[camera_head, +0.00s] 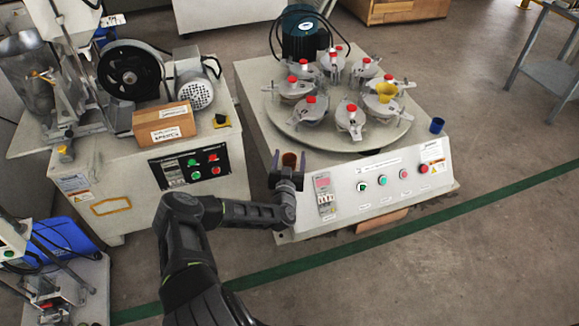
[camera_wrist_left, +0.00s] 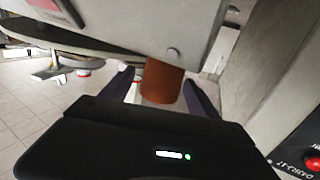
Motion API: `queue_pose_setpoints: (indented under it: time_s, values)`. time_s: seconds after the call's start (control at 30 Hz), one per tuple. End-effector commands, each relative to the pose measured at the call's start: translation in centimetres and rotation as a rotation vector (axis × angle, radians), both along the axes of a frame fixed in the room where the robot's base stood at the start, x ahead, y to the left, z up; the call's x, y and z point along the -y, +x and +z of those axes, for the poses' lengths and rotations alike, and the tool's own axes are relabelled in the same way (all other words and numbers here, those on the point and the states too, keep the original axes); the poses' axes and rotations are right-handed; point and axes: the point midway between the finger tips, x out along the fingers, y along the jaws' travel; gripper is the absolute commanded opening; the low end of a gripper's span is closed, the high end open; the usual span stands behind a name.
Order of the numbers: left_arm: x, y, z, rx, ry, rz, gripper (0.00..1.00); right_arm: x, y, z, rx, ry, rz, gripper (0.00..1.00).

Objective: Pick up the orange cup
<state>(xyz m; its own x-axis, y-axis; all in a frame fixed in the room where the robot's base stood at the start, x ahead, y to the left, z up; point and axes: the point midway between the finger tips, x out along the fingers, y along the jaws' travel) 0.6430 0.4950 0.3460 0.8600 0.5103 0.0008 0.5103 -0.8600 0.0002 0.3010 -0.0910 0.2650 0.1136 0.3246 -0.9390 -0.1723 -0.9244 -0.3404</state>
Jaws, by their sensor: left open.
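The orange cup (camera_head: 290,159) stands at the front left corner of the grey machine top, and its open top shows in the head view. My left gripper (camera_head: 288,166) is open around it, with one finger on each side. In the left wrist view the orange cup (camera_wrist_left: 162,82) sits between the two dark fingers of the left gripper (camera_wrist_left: 161,95). A gap shows on the cup's left side there; on the right the finger is close, and I cannot tell if it touches. My right gripper is not in view.
A round turntable (camera_head: 345,146) with several red-capped clamps and a yellow cup (camera_head: 386,91) stands behind the gripper. A blue cup (camera_head: 437,125) is at the right corner. A button panel (camera_head: 380,182) faces the front. A cardboard box (camera_head: 163,124) sits on the left machine.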

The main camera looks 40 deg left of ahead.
Motion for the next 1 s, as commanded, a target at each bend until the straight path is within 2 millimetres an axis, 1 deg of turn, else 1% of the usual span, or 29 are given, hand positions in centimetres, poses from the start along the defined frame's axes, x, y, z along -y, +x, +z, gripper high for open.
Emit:
queue_pose_setpoints:
  time_s: [0.03, 0.1, 0.2, 0.77, 0.8, 0.87, 1.0]
  values:
    - [-0.4, 0.7, -0.4, 0.002, 0.001, 0.002, 0.7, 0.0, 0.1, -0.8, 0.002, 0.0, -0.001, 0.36]
    - [-0.8, 1.4, -0.3, 0.0, 0.001, 0.001, 0.7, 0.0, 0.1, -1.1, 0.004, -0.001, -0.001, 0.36]
    - [-1.2, 1.9, -0.2, -0.001, -0.001, 0.0, 0.7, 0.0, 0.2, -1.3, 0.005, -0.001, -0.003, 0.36]
    - [-1.1, 2.0, -0.1, -0.001, -0.001, 0.0, 0.7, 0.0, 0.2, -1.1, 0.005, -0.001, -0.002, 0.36]
    - [-1.1, 2.0, -0.1, -0.001, -0.001, 0.0, 0.69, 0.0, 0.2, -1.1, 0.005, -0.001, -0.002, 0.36]
    - [-1.1, 2.0, -0.1, -0.001, -0.001, 0.0, 0.64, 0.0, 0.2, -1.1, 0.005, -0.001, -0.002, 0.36]
    - [-1.1, 2.0, -0.1, -0.001, -0.001, 0.0, 0.53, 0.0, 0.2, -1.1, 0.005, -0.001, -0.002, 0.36]
